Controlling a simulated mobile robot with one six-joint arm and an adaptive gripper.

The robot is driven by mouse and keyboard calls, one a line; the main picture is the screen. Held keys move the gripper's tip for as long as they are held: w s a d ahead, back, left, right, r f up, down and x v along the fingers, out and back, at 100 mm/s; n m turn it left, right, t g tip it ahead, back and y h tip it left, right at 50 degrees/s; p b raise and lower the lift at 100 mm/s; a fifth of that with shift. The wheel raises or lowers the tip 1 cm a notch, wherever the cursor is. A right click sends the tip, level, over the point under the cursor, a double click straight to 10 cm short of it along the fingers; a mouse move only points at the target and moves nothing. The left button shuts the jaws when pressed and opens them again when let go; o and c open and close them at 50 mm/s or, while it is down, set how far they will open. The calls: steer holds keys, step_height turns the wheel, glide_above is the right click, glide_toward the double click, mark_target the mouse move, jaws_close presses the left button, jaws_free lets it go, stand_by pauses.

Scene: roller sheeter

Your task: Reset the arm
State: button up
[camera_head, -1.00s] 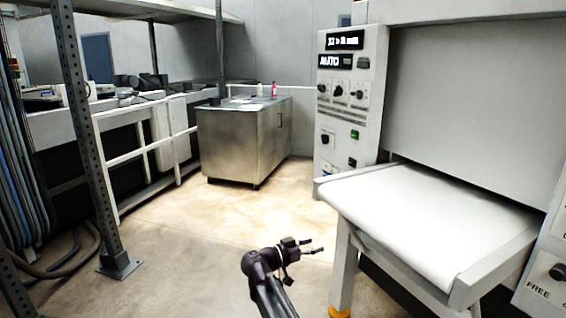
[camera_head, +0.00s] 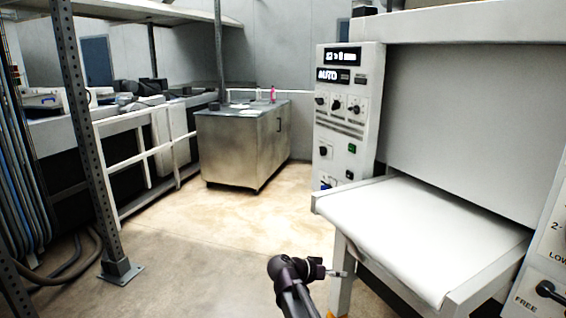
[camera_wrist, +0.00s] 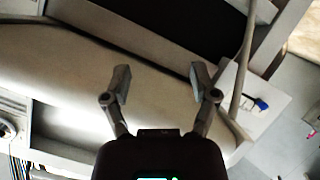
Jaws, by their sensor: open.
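My gripper (camera_head: 338,273) is low in the head view, beside the front leg of the roller sheeter's white belt table (camera_head: 420,228). In the wrist view my gripper (camera_wrist: 160,82) has its two fingers spread apart with nothing between them. Behind the fingers in that view lies a pale surface of the machine, with a dark opening above it. I cannot tell from these frames how far the fingers are from that surface.
The sheeter's control panel (camera_head: 343,110) stands behind the belt table, and another panel (camera_head: 545,285) is at the right edge. A steel cabinet (camera_head: 230,150) stands at the back. A perforated post (camera_head: 88,150) is at left. The middle floor is clear.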

steer(key=s+d+r+n+g+y+p, duration=0.1)
steer(key=s+r+n+g+y+p, duration=0.1)
steer(key=s+y+p, duration=0.4)
steer(key=s+r+n+g+y+p, duration=0.2)
steer(key=s+r+n+y+p, duration=0.2)
steer(key=s+p, duration=0.5)
steer(key=n+y+p, duration=0.1)
steer(key=y, duration=0.1)
steer(key=shift+d+r+n+g+y, duration=0.2)
steer(key=shift+d+n+g+y, duration=0.1)
steer(key=shift+d, duration=0.05)
stand_by(2.1)
stand_by(1.1)
steer(key=shift+c, duration=1.3)
